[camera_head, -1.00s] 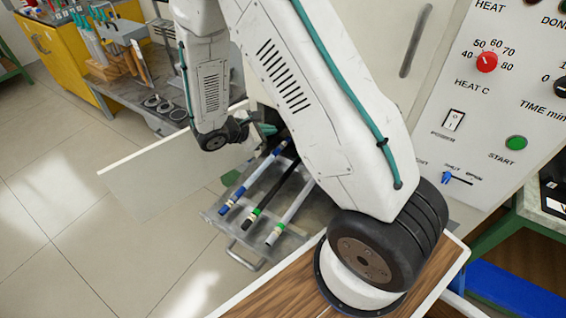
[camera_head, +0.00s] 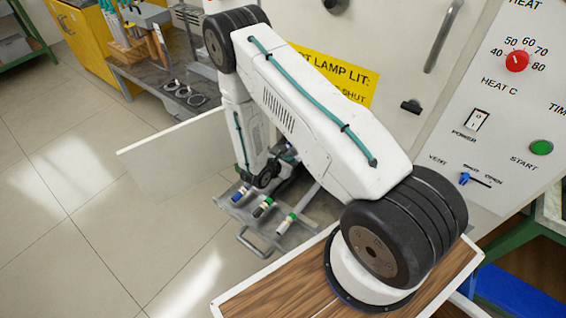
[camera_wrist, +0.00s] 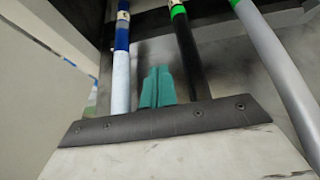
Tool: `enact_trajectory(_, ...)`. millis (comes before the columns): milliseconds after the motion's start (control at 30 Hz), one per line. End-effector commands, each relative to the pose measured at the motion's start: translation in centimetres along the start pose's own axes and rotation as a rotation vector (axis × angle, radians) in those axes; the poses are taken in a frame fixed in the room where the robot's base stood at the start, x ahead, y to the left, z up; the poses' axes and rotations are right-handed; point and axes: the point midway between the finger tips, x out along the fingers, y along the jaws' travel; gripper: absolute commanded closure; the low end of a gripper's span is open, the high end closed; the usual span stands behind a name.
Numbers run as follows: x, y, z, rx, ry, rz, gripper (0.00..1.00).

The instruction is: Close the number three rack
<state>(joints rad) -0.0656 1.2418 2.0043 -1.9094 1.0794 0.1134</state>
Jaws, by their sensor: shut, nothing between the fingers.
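A pulled-out metal rack (camera_head: 285,240) with a front handle sticks out low in the middle of the head view. No number on it is readable. It carries a blue-ended rod (camera_head: 240,194), a black rod with a green band (camera_head: 263,207) and a grey rod with a green band (camera_head: 287,224). My arm hides their far parts. In the wrist view my teal gripper (camera_wrist: 157,88) is shut and empty, between the blue and white rod (camera_wrist: 121,75) and the black rod (camera_wrist: 188,55). Contact with the rack cannot be told.
A white door panel (camera_head: 175,155) stands open left of the rack. A cabinet with a control panel (camera_head: 500,130) rises behind and right. A wooden top (camera_head: 290,295) lies under my arm's base. The tiled floor to the left is clear.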

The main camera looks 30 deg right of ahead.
Motion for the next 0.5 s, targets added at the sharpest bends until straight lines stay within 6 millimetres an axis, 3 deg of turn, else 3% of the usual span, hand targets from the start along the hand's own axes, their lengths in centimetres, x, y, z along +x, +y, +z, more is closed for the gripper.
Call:
enact_trajectory(200, 4.1, -0.1, 0.8, 0.004, -0.001, -0.002, 1.00)
enact_trajectory(500, 6.2, 0.0, 2.0, 0.002, 0.000, -0.001, 1.00)
